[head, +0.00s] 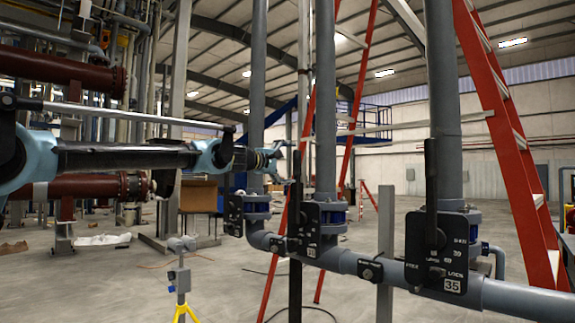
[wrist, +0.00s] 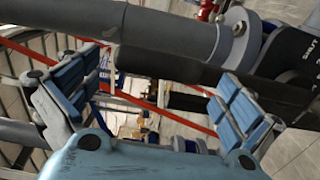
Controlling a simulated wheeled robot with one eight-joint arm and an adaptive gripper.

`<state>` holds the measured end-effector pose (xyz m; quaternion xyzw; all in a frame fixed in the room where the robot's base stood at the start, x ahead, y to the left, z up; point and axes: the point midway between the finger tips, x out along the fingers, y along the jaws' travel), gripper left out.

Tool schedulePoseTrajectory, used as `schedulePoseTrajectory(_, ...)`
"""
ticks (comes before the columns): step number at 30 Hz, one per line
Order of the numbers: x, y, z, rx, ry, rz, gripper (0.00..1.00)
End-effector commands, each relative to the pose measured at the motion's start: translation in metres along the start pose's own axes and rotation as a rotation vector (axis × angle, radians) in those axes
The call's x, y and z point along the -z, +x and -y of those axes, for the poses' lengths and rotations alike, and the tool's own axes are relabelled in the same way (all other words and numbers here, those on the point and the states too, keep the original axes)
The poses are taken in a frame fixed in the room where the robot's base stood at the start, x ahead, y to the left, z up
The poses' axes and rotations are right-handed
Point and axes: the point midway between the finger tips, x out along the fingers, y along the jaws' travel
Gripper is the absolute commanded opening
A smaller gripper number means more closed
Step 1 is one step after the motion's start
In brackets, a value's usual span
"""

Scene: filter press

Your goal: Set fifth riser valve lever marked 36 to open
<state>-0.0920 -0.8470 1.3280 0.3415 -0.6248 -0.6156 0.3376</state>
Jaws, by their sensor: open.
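A valve on the middle grey riser has a black plate (head: 322,222) with a small number tag that is too small to read surely. Its black lever (head: 296,185) stands upright, alongside the riser. My gripper (head: 274,158) reaches in from the left, level with the upper part of this lever. In the wrist view my gripper (wrist: 157,100) is open, with blue pads on both fingers. A black lever (wrist: 170,66) crosses the view between the fingers and appears ungripped; contact cannot be told. A black plate (wrist: 300,55) with the word SHUT shows at its right end.
The valve marked 35 (head: 440,262) stands at the right with its black lever (head: 431,190) upright. Another valve (head: 233,215) is on the left riser. A horizontal grey pipe (head: 345,262) joins the risers. A red ladder (head: 510,140) stands behind.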

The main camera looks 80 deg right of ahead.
Motion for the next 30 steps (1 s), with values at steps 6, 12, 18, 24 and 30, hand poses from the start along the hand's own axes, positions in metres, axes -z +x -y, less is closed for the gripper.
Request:
schedulePoseTrajectory(6, 0.0, -0.032, 0.0, 0.0, 0.0, -0.001, 1.0)
schedulePoseTrajectory(12, 0.0, -0.061, 0.0, -0.001, 0.0, 0.0, 1.0)
schedulePoseTrajectory(18, 0.001, -0.087, 0.0, -0.001, -0.001, 0.0, 1.0)
schedulePoseTrajectory(24, 0.0, -0.102, 0.0, -0.001, -0.001, 0.0, 1.0)
schedulePoseTrajectory(30, 0.0, -0.106, 0.0, -0.001, -0.001, 0.001, 1.0)
